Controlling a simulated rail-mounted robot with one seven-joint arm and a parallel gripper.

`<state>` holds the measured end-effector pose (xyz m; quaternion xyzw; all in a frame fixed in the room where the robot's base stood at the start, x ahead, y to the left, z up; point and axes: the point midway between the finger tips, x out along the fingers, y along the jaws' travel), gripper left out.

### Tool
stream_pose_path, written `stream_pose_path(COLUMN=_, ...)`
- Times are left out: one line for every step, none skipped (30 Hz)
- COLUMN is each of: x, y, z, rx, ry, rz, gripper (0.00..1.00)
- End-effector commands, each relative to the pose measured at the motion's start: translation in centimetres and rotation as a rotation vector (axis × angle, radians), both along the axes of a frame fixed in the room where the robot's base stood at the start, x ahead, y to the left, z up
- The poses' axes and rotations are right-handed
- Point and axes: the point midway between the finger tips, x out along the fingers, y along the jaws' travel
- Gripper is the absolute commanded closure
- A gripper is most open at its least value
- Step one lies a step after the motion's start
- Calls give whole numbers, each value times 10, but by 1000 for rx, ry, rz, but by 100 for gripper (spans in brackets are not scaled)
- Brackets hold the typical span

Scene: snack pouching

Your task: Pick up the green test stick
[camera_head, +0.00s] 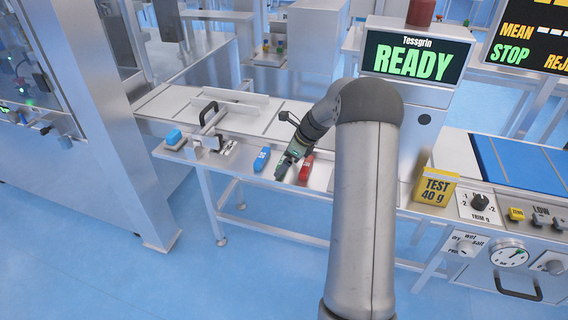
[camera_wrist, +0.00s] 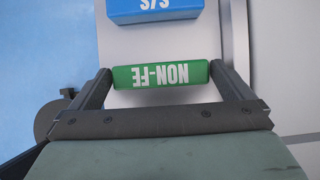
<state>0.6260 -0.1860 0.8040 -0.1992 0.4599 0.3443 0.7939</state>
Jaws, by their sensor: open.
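The green test stick (camera_wrist: 160,75) lies crosswise between my gripper's two fingers in the wrist view. It bears the letters NON-FE, upside down in the picture. My gripper (camera_wrist: 160,80) is open, with a finger at each end of the stick; I cannot tell whether the fingers touch it. In the head view my gripper (camera_head: 284,168) is low over the front shelf, and the green stick is hard to make out there. A blue stick (camera_head: 262,160) is to its left, and also shows in the wrist view (camera_wrist: 155,8), marked S/S. A red stick (camera_head: 306,167) is to its right.
A light blue block (camera_head: 174,137) and a black handle (camera_head: 208,113) are further left on the conveyor bench. A yellow TEST 40 g box (camera_head: 435,187) stands to the right. The READY screen (camera_head: 416,58) rises behind my arm.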

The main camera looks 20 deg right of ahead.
Motion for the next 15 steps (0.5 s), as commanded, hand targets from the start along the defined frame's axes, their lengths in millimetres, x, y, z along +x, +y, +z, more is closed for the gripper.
stream_pose_path(x=0, y=0, z=0, rx=0, ry=0, rz=0, gripper=0)
stream_pose_path(x=0, y=0, z=0, rx=0, ry=0, rz=0, gripper=0)
stream_pose_path(x=0, y=0, z=0, rx=0, ry=0, rz=0, gripper=6)
stream_pose_path(x=0, y=0, z=0, rx=0, ry=0, rz=0, gripper=14)
stream_pose_path(x=0, y=0, z=0, rx=0, ry=0, rz=0, gripper=22)
stream_pose_path(x=0, y=0, z=0, rx=0, ry=0, rz=1, gripper=33)
stream_pose_path(x=0, y=0, z=0, rx=0, ry=0, rz=1, gripper=33)
stream_pose_path(x=0, y=0, z=0, rx=-1, ry=0, rz=1, gripper=33)
stream_pose_path(x=0, y=0, z=1, rx=0, ry=0, rz=1, gripper=33)
stream_pose_path(x=0, y=0, z=1, rx=0, ry=0, rz=1, gripper=33)
stream_pose_path(x=0, y=0, z=1, rx=0, ry=0, rz=1, gripper=33)
stream_pose_path(x=0, y=0, z=1, rx=0, ry=0, rz=1, gripper=33)
stream_pose_path(x=0, y=0, z=1, rx=0, ry=0, rz=1, gripper=33)
stream_pose_path(x=0, y=0, z=1, rx=0, ry=0, rz=1, gripper=33)
stream_pose_path(x=0, y=0, z=1, rx=0, ry=0, rz=1, gripper=33)
